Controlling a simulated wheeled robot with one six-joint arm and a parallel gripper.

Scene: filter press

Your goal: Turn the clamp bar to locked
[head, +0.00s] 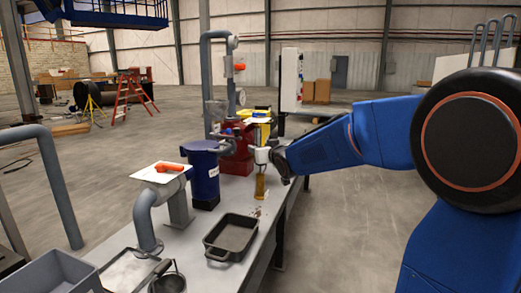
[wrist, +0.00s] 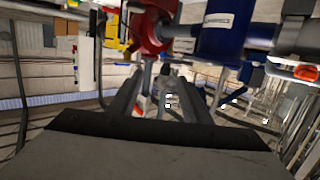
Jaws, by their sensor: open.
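The filter press shows in the head view as a blue canister (head: 203,172) with a red body (head: 236,158) behind it. In the wrist view, the blue canister (wrist: 222,38) with a white label hangs at the top, beside the red body (wrist: 150,28). I cannot make out the clamp bar for certain in either view. My gripper (wrist: 163,82) is open, with its dark fingers pointing toward the space below the red body. In the head view, my arm reaches in from the right and its end is just right of the canister. The fingertips are small and partly hidden there.
A black tray (head: 232,237) lies at the front, and a grey bin (head: 55,275) sits lower left. A tall grey pipe (head: 205,85) rises behind. The floor right of the bench is clear.

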